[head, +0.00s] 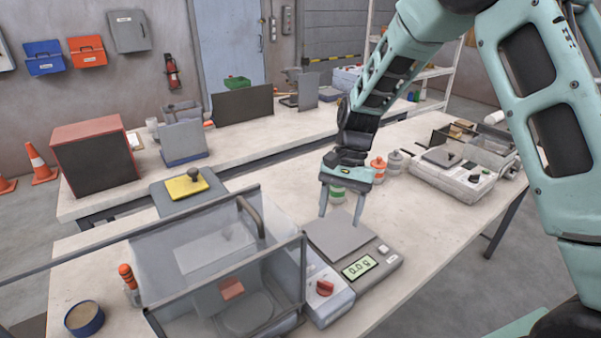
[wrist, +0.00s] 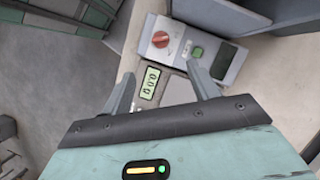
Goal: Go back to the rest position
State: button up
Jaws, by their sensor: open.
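My gripper (head: 341,205) hangs over the digital scale, fingers pointing down, apart and with nothing between them. In the wrist view my gripper (wrist: 165,90) also shows its two fingers spread. The scale (head: 337,236) has a flat grey plate and a lit green display (head: 359,267) that appears to read zero. In the wrist view the display (wrist: 149,83) lies between the fingers, and part of the scale is hidden by my gripper's body.
A clear-walled machine with a red knob (head: 325,288) stands left of the scale. Several small jars, one orange-capped (head: 378,168), stand behind my gripper. A grey device (head: 462,175) is at the right. Bare tabletop (head: 420,222) lies right of the scale.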

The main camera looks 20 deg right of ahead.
jog(key=s+d+r+n+t+h, duration=0.2)
jog(key=s+d+r+n+t, duration=0.15)
jog(key=s, duration=0.25)
jog(key=s+d+r+n+t+h, duration=0.1)
jog(key=s+d+r+n+t, duration=0.3)
jog(key=s, duration=0.3)
jog(key=s+a+f+n+g+b, duration=0.2)
jog(key=s+a, duration=0.4)
jog(key=a, duration=0.3)
jog(key=s+a+f+n+g+b, duration=0.2)
jog(key=s+a+n+b, duration=0.2)
jog(key=a, duration=0.5)
jog(key=s+n, duration=0.2)
jog(key=shift+s+f+y, duration=0.25)
jog(key=shift+s+y, duration=0.05)
jog(key=shift+n, duration=0.25)
jog(key=shift+c, duration=0.3)
